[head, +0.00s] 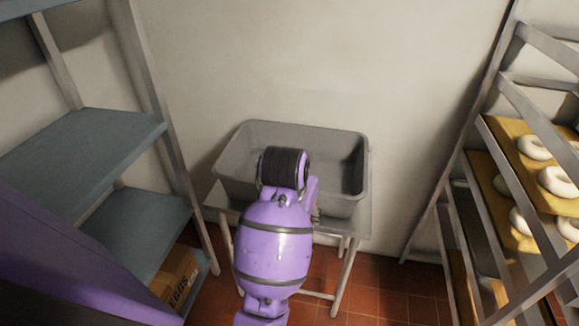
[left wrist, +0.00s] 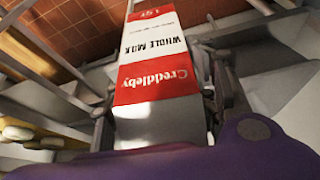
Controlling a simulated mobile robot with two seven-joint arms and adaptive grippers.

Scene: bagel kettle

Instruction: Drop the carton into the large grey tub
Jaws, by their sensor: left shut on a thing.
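The large grey tub (head: 345,205) stands on a small light table against the back wall in the head view, and the part of its inside that shows looks empty. My left arm reaches up over its near side, and its wrist hides part of the tub. In the left wrist view my left gripper (left wrist: 160,105) is shut on a red and white milk carton (left wrist: 155,48), with fingers on both sides of it. The carton is hidden in the head view. My right gripper is in neither view.
Blue-grey shelves (head: 90,150) stand on the left, with a brown cardboard box (head: 175,275) low down. A rack (head: 530,85) on the right holds boards of several bagels (head: 558,181). Red tile floor (head: 385,290) shows around the small table (head: 362,222).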

